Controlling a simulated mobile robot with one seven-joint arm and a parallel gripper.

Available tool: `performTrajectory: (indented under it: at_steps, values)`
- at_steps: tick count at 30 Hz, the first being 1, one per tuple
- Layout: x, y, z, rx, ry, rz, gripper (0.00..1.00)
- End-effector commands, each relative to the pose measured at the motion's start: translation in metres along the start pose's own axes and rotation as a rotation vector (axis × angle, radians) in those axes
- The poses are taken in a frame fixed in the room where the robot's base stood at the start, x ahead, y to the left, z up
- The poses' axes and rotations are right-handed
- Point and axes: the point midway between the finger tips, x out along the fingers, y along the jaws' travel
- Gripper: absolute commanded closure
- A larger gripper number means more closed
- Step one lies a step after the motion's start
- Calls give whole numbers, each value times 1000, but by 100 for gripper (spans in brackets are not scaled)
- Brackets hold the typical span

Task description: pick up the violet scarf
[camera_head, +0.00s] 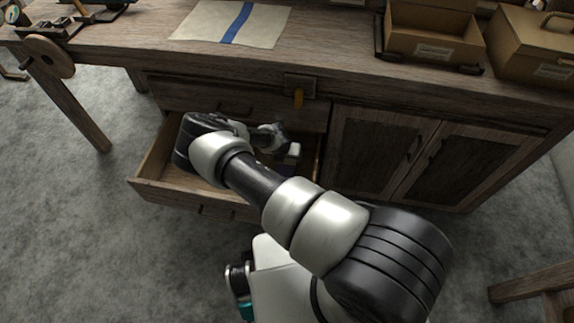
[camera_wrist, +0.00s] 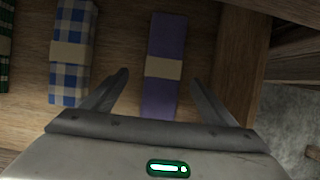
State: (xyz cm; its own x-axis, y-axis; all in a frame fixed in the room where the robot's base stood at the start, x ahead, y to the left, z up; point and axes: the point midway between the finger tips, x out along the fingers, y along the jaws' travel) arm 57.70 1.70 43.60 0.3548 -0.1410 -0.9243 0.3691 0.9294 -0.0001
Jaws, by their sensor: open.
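The violet scarf (camera_wrist: 166,37) lies folded in the open drawer, with a beige band around its middle. In the wrist view it sits between the two fingers of my gripper (camera_wrist: 160,79). The fingers are spread wide, one on each side of the scarf, with a gap on both sides. The near end of the scarf runs down to the gripper's body edge. I cannot tell how high the fingers are above it. In the head view my arm reaches into the drawer and hides most of its contents.
A blue-and-white checked scarf (camera_wrist: 69,83) lies left of the violet one, with a green plaid piece (camera_wrist: 4,45) at the far left. The drawer (camera_head: 150,165) stands pulled out below the bench top (camera_head: 330,65). Its side wall (camera_wrist: 240,55) is close on the right.

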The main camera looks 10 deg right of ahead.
Motion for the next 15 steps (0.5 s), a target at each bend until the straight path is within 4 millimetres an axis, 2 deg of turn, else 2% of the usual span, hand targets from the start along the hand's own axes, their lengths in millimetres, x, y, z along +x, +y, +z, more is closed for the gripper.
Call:
performTrajectory:
  at_steps: [1, 8, 15]
  values:
    - [9, 0, 0, -3, -1, 0, 20]
    - [24, -2, 0, 0, -1, 0, 20]
    - [60, -8, -1, -3, 0, -1, 20]
